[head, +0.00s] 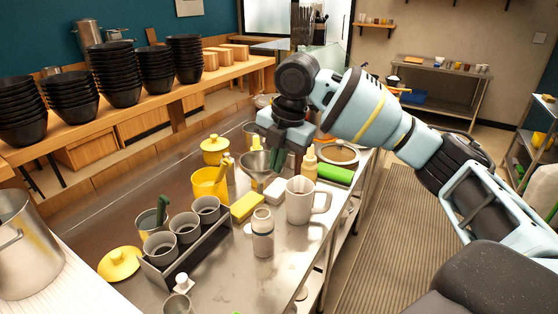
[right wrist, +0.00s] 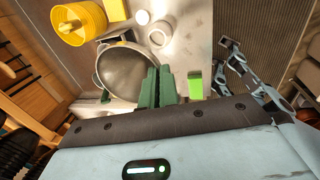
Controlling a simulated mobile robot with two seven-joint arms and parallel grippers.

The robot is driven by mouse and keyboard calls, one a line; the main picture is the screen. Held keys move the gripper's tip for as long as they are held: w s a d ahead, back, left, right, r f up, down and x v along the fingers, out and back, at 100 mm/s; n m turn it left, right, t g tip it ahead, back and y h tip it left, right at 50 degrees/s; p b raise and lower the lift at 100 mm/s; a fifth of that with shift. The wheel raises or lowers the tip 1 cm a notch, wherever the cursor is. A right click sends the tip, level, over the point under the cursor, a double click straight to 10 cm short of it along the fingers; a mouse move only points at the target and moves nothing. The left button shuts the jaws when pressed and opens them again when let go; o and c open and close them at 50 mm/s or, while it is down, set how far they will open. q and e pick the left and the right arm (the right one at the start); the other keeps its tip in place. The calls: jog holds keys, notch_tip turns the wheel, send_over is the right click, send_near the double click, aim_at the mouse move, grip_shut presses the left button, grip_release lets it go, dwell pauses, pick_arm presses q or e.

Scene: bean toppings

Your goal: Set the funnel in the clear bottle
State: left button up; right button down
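The metal funnel (head: 254,162) is at the middle of the head view, between the yellow pot and the white mug. It fills the centre of the right wrist view (right wrist: 128,75). My right gripper (head: 279,160) reaches down at its right side. Its green fingers (right wrist: 157,86) are close together at the funnel's rim and appear shut on it. Whether the funnel touches the counter is hard to tell. A small pale bottle (head: 262,233), seemingly the clear bottle, stands upright on the counter nearer me, left of the mug. My left gripper is not in view.
A white mug (head: 299,201), yellow sponge (head: 247,206) and yellow container (head: 210,186) stand between funnel and bottle or beside them. A rack (head: 187,262) with grey cups is at left. Bare counter (head: 235,285) lies in front of the bottle.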

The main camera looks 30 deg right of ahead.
jog(key=shift+s+d+x, duration=0.1)
jog(key=shift+s+x, duration=0.05)
jog(key=shift+x, duration=0.75)
jog(key=shift+s+d+x, duration=0.1)
jog(key=shift+s+x, duration=0.1)
jog(key=shift+x, duration=0.7)
jog(key=shift+s+f, duration=0.15)
jog(key=shift+f, duration=0.25)
jog(key=shift+d+f, duration=0.1)
jog(key=shift+f, duration=1.35)
jog(key=shift+f, duration=0.15)
jog(key=shift+x, duration=0.8)
jog(key=shift+s+d, duration=0.1)
jog(key=shift+s, duration=0.1)
jog(key=c, duration=1.6)
grip_release()
jog(key=shift+o, duration=0.4)
